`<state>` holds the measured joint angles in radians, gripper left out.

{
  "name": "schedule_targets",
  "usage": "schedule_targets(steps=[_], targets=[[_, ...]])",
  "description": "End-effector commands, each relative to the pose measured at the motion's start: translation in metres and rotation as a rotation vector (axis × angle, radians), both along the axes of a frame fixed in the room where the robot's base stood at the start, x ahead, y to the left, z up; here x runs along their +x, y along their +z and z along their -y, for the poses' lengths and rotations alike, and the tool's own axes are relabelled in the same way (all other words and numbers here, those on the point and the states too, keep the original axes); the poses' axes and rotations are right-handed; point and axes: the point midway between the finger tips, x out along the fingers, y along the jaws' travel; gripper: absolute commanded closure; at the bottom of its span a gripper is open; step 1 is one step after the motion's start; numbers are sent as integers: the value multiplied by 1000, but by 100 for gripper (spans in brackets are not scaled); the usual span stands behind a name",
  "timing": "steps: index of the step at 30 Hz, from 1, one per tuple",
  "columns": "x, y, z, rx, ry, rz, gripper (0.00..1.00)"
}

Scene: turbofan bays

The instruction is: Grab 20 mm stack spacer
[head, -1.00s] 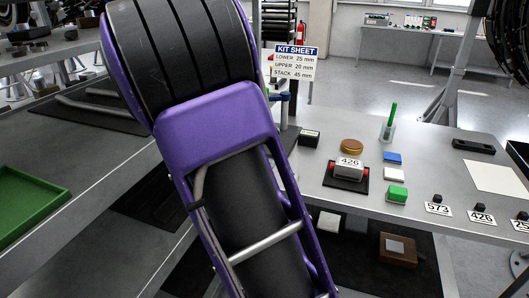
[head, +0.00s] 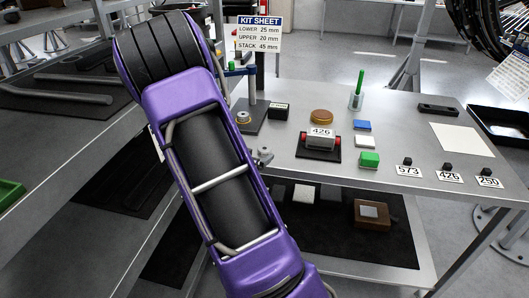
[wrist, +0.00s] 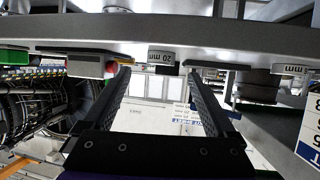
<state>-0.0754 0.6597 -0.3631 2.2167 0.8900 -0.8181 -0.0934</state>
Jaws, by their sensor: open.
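In the wrist view, which looks upside down, a short pale cylinder with a "20 mm" label (wrist: 162,57) sits at the edge of a grey surface. It lies between and beyond the two dark fingers of my gripper (wrist: 158,76). The fingers are spread wide, with nothing between them. A second pale cylinder marked "mm" (wrist: 291,69) shows at the right; its number is cut off. In the head view my purple arm hides the gripper, and I cannot pick out the 20 mm spacer there.
The kit sheet (head: 259,34) stands behind. A lower shelf holds a brown block (head: 371,214).

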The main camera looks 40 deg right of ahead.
Motion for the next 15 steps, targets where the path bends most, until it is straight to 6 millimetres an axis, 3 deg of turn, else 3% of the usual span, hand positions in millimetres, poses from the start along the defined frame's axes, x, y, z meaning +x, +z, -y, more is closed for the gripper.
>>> schedule_targets(steps=[10,15], targets=[[21,-18,34,0,-2,0,8],[26,-21,41,0,1,0,8]])
